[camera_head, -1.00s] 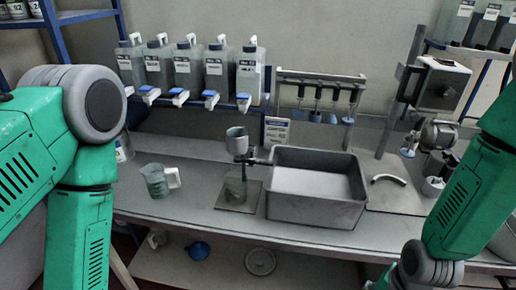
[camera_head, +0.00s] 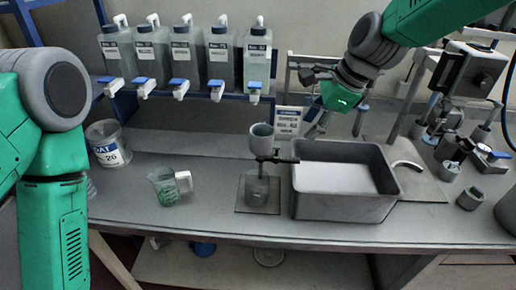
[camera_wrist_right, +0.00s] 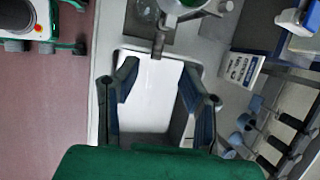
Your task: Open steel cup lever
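The steel cup (camera_head: 262,137) stands on a stand above a small square plate, left of the grey tray. Its lever (camera_head: 283,160) sticks out to the right below the cup, towards the tray's rim. A clear vessel (camera_head: 257,188) sits under the cup. My right gripper (camera_head: 309,101) is above the tray's back left part, up and right of the cup, and touches nothing. In the right wrist view, its fingers (camera_wrist_right: 158,85) are apart and empty, with the cup (camera_wrist_right: 186,8) and lever (camera_wrist_right: 159,40) beyond them. Of my left arm only links show; its gripper is hidden.
The deep grey tray (camera_head: 345,209) stands right beside the cup stand. A beaker with green marks (camera_head: 164,188) and a white tub (camera_head: 108,144) are on the left. Several tapped bottles (camera_head: 223,60) line the back shelf. A sign (camera_head: 288,120) stands behind the cup.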

